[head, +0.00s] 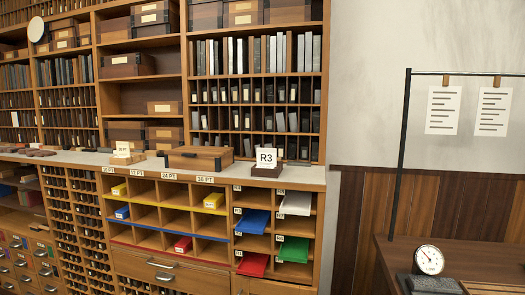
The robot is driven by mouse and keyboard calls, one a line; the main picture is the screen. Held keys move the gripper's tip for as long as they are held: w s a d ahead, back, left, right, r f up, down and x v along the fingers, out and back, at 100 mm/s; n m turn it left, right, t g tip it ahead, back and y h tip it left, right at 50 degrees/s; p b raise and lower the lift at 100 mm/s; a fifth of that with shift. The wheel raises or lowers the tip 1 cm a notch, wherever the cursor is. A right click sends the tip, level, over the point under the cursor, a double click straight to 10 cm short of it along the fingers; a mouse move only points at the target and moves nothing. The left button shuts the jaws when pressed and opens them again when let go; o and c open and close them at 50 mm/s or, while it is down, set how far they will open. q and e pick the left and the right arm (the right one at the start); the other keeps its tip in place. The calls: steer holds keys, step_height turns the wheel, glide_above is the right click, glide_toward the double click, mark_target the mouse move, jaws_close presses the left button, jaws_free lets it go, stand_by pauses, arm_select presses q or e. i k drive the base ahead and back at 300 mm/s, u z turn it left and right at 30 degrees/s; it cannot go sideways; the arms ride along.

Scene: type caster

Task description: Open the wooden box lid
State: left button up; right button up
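A brown wooden box (200,159) with darker corners sits on the pale counter top, left of a white card marked R3. Its lid looks closed. Other wooden boxes stand on the shelves above, such as one with a pale label (165,108) and one higher up (128,65). Neither of my grippers shows in this view.
The R3 card (266,158) stands on a small wooden block (267,171) right of the box. A smaller card on a block (126,153) stands to the left. Cubbies with coloured trays (253,221) lie below the counter. A desk with a dial gauge (429,260) is at right.

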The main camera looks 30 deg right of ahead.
mark_target(192, 151)
steer(key=z, duration=0.8)
steer(key=i, duration=0.8)
steer(key=z, duration=0.55)
